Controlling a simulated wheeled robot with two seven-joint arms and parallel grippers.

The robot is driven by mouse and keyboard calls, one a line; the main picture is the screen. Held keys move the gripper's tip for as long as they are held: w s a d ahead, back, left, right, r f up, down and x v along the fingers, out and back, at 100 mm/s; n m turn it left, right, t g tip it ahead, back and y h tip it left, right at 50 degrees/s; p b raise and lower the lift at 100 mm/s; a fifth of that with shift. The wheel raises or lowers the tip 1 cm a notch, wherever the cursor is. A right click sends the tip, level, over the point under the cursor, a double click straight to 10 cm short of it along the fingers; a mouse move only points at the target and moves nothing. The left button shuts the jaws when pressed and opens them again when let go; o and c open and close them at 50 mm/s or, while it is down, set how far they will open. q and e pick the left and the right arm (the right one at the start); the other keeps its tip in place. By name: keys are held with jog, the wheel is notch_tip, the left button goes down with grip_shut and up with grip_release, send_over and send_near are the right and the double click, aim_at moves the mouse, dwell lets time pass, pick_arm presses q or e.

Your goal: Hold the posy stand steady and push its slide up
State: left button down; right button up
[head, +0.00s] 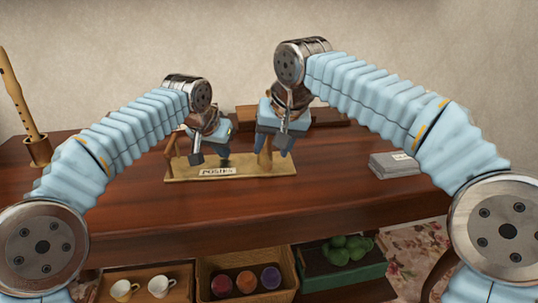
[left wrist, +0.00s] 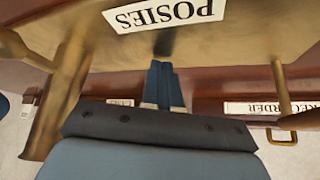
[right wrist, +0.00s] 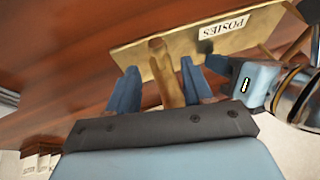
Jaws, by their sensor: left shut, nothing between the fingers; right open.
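The posy stand (head: 188,178) is a low wooden base with a POSIES label, standing on the red-brown table; the label also shows in the left wrist view (left wrist: 165,12). A thick wooden post rises from it (right wrist: 168,75). My right gripper (right wrist: 158,68) is open, with one finger on each side of this post; contact cannot be told. My left gripper (left wrist: 163,68) is shut and empty, beside the base near the label. A thin rod (left wrist: 281,90) stands at the right in the left wrist view. I cannot tell which part is the slide.
A recorder in a wooden holder (head: 38,150) stands at the left. Grey folded cloths or papers (head: 394,163) lie at the right. Below the tabletop are cups (head: 158,286), a basket of coloured balls (head: 245,282) and a green box (head: 345,272). The front tabletop is clear.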

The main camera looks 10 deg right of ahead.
aim_at(268, 158)
jog(key=x, duration=0.4)
grip_shut()
dwell(0.4)
